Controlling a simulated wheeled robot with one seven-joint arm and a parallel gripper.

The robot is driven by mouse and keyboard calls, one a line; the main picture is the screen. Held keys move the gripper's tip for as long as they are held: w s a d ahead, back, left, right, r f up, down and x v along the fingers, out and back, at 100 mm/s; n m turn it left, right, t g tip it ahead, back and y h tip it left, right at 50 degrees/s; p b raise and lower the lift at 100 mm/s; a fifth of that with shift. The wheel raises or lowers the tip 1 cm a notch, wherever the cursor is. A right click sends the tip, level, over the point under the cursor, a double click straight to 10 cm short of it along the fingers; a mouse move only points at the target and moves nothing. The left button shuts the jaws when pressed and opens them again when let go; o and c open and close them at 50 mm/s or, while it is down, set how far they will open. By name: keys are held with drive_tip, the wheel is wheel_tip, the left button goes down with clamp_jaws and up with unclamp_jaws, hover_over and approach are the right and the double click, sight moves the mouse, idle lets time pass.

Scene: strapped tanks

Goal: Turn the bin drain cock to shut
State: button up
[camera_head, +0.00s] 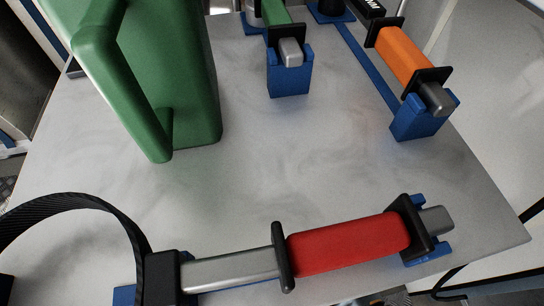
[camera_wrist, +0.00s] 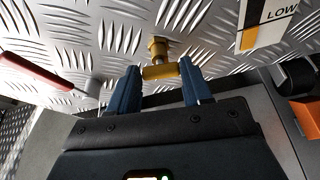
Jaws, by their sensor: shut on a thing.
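In the wrist view, a brass drain cock (camera_wrist: 158,47) sticks out of a silver checker-plate surface, which may be the bin wall. Its short brass crosspiece, the handle, lies roughly level across the picture. My gripper (camera_wrist: 160,72) has its two blue fingers on either side of this crosspiece and is shut on it. Whether the cock is open or shut cannot be read from this view. The head view shows neither the cock nor my gripper.
In the wrist view, a red handle (camera_wrist: 35,72) lies left and a "LOW" label (camera_wrist: 265,24) is upper right. The head view shows a grey tabletop (camera_head: 250,165) with a green can (camera_head: 165,75), red-handled (camera_head: 345,243) and orange-handled (camera_head: 405,55) tools in blue holders.

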drive_tip(key=m+y, duration=0.2)
drive_tip(key=m, duration=0.1)
drive_tip(key=d+f+m+y+b, duration=0.1)
drive_tip(key=m, duration=0.1)
drive_tip(key=shift+w, duration=0.15)
drive_tip(key=m+y+b, duration=0.2)
drive_tip(key=m+b, duration=0.1)
drive_tip(key=shift+d+f+m, duration=0.1)
drive_tip(key=shift+f+m, duration=0.2)
drive_tip(key=shift+f+m+t+y+b, duration=0.1)
drive_tip(key=shift+m+t+y+b, duration=0.6)
drive_tip(key=shift+m+b, duration=0.85)
drive_tip(key=shift+m, duration=0.25)
drive_tip(key=o, duration=1.1)
drive_tip(key=shift+c, duration=0.2)
drive_tip(key=p+v, duration=0.3)
drive_tip(key=v, duration=0.4)
drive_tip(key=shift+s+d+p, duration=0.25)
drive_tip(key=shift+s+p, duration=0.05)
drive_tip(key=shift+p, duration=0.1)
